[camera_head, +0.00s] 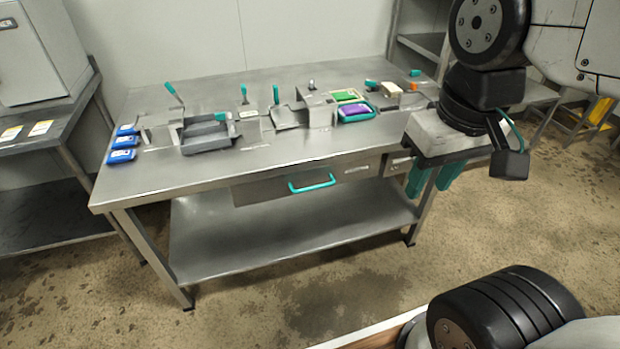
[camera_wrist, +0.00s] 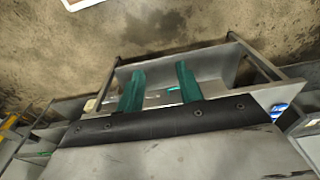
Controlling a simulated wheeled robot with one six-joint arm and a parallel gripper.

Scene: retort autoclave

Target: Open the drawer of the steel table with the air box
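The steel table (camera_head: 110,190) stands in the middle of the head view. A steel drawer (camera_head: 262,190) hangs under its front edge, with a teal bar handle (camera_head: 312,183). The drawer front is close under the tabletop and looks shut. My gripper (camera_head: 430,184) is to the right of the handle, near the table's right front corner, apart from the handle. Its two teal fingers point down. In the wrist view the fingers (camera_wrist: 160,70) are spread with nothing held between them. I cannot tell for sure which object is the air box.
Steel fixtures, teal-handled tools, blue packs (camera_head: 122,155), and a purple pack (camera_head: 356,112) stand on the tabletop. A lower shelf (camera_head: 290,225) lies under the drawer. A grey cabinet (camera_head: 40,50) stands on another table at left. The floor (camera_head: 290,300) in front is mostly clear.

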